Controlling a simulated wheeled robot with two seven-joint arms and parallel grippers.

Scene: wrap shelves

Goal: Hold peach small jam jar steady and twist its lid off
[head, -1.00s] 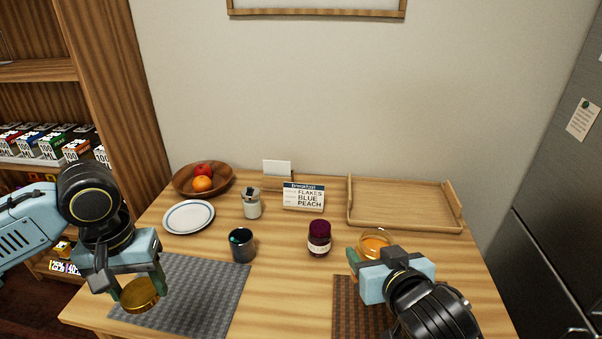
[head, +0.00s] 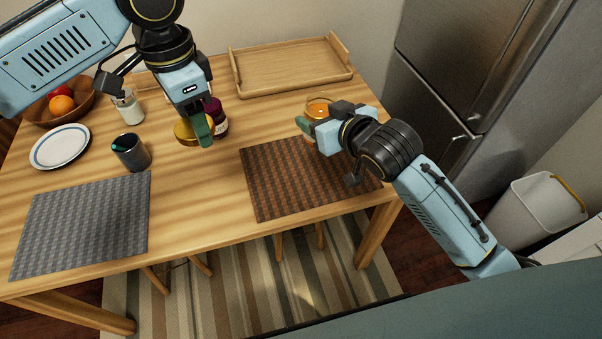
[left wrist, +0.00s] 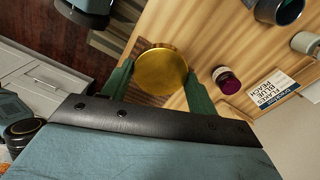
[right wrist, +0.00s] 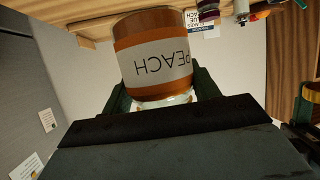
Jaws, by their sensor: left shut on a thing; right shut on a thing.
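The peach jam jar (head: 319,107) shows orange contents and no lid in the head view. Its PEACH label fills the upper middle of the right wrist view (right wrist: 155,65). My right gripper (head: 306,121) is shut around the jar near the right end of the table. The round gold lid (head: 189,132) is apart from the jar, held by my left gripper (head: 200,130) above the table. It sits between the green fingers in the left wrist view (left wrist: 161,73). Whether the jar touches the table is unclear.
A dark purple jar (head: 216,113) stands just behind the lid, partly hidden. A brown placemat (head: 280,180) and a grey placemat (head: 85,225) are bare. A wooden tray (head: 290,85) lies at the back, and a dark cup (head: 130,153) stands left.

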